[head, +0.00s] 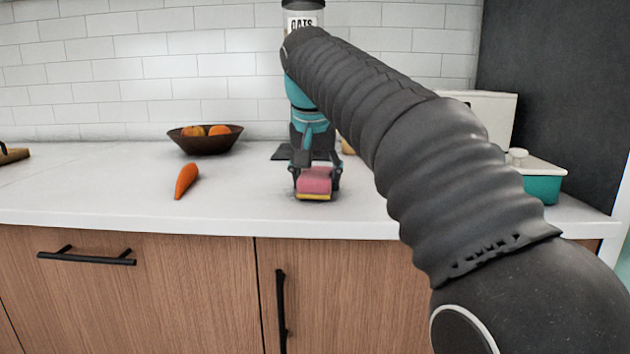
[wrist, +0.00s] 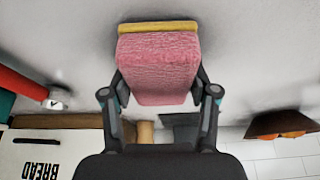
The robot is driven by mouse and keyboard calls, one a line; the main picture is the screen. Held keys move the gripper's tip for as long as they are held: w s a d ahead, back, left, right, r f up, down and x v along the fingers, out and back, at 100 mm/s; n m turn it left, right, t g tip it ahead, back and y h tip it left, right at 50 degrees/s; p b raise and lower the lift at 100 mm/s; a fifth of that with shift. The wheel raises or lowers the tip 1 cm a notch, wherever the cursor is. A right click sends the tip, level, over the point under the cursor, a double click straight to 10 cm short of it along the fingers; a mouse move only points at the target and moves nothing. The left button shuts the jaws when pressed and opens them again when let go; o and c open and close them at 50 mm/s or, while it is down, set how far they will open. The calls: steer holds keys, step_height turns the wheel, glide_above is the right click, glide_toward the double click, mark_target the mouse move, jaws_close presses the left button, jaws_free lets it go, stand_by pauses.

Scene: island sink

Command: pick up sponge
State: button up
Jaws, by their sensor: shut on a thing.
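The sponge is a pink block with a yellow layer along one face. In the head view the sponge (head: 314,181) is near the front of the white counter, below my gripper's wrist. In the wrist view the sponge (wrist: 158,68) sits between the two fingers, with its yellow side at the top of the picture. My gripper (head: 315,178) is shut on the sponge, a finger on each side; its fingers also show in the wrist view (wrist: 160,92). I cannot tell whether the sponge touches the counter.
A carrot (head: 187,181) lies on the counter to the left. A brown bowl of orange fruit (head: 205,144) stands behind it. A teal and white container (head: 541,180) is at the right. A jar labelled OATS (head: 303,14) stands at the back. The counter (head: 90,190) at front left is clear.

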mark_target(321, 169)
steer(key=r, duration=0.1)
steer(key=r+p, duration=0.1)
steer(key=r, duration=0.1)
steer(key=r+p, duration=0.1)
steer(key=r, duration=0.1)
steer(key=shift+w+d, duration=0.1)
steer(key=shift+d, duration=0.3)
steer(key=w+d+r, duration=0.1)
steer(key=d+r, duration=0.5)
steer(key=d, duration=0.5)
steer(key=shift+p, duration=0.4)
steer(key=shift+w+a, duration=0.1)
